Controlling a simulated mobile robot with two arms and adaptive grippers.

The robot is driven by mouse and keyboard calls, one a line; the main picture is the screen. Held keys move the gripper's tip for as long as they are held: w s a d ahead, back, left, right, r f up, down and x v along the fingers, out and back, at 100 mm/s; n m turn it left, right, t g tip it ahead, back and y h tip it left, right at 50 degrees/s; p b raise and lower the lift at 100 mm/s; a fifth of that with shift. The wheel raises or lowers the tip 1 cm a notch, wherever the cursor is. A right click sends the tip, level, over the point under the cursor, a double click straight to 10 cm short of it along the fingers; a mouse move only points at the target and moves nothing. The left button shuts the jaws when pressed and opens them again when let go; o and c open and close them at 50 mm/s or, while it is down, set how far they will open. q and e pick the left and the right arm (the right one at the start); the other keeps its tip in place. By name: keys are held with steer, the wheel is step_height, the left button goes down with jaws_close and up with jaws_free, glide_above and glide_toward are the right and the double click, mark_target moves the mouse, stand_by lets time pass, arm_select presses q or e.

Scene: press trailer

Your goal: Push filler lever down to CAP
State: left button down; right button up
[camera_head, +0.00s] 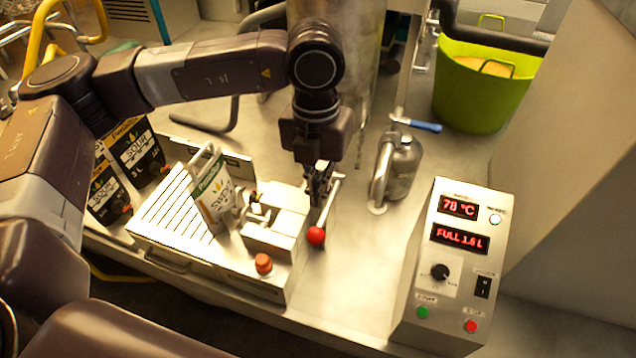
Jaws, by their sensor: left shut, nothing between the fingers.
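The filler lever is a metal rod with a red ball knob (316,236) on the right side of the filler block (275,222). The rod slants from the knob up to the right, beside the gripper. My left gripper (319,198) is shut and empty, pointing down just above the knob. I cannot tell whether its fingers touch the rod. A white "SWEET" pouch (210,192) stands upright at the filler block's left side. No CAP marking can be read. My right gripper is not in view.
An orange knob (263,263) sits at the front. A steel valve (402,165) with a blue handle and a green tub (480,85) stand right.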

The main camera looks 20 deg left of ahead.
arm_select(q)
steer(key=b, duration=0.2)
glide_above(316, 230)
steer(key=shift+f, duration=3.4)
steer(key=shift+f+b, duration=0.35)
steer(key=shift+f, duration=1.1)
steer(key=shift+f+b, duration=0.6)
steer(key=shift+f, duration=0.85)
steer(key=shift+w+f+b, duration=0.25)
steer(key=shift+f+b, duration=0.85)
steer(key=shift+b, duration=0.1)
steer(key=shift+w+f+b, duration=0.25)
steer(key=shift+f+b, duration=0.85)
steer(key=shift+b, duration=0.1)
steer(key=shift+r, duration=0.1)
